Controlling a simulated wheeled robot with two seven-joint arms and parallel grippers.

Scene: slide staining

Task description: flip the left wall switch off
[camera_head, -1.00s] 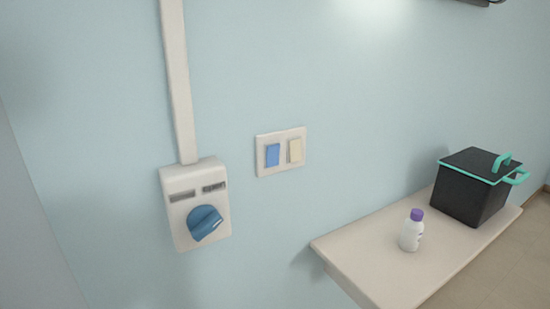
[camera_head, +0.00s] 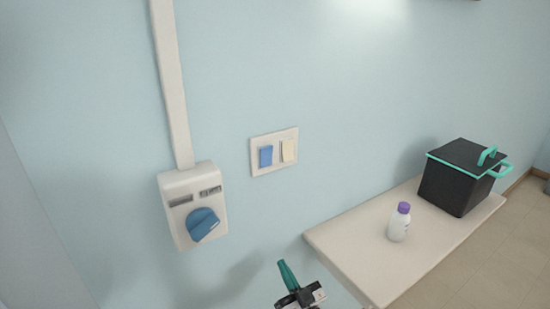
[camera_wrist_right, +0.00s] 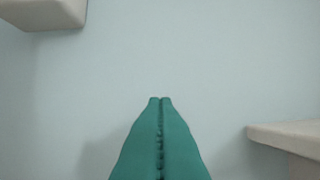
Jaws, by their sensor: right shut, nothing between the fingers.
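The wall switch plate (camera_head: 274,168) is white and holds two rockers side by side. The left switch (camera_head: 266,156) is blue and the right switch (camera_head: 289,150) is cream. My right gripper (camera_head: 283,266) has green fingers and is in the head view at the bottom, below the plate and apart from it. In the right wrist view the two green fingertips (camera_wrist_right: 160,99) are together with nothing between them, in front of bare wall. The switch plate is not in the right wrist view. My left gripper is not in view.
A white box with a blue knob (camera_head: 203,224) is on the wall left of the plate, under a vertical white conduit (camera_head: 171,85). A shelf (camera_head: 345,250) on the right bears a white bottle with a purple cap (camera_head: 399,224) and a black pot (camera_head: 453,188).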

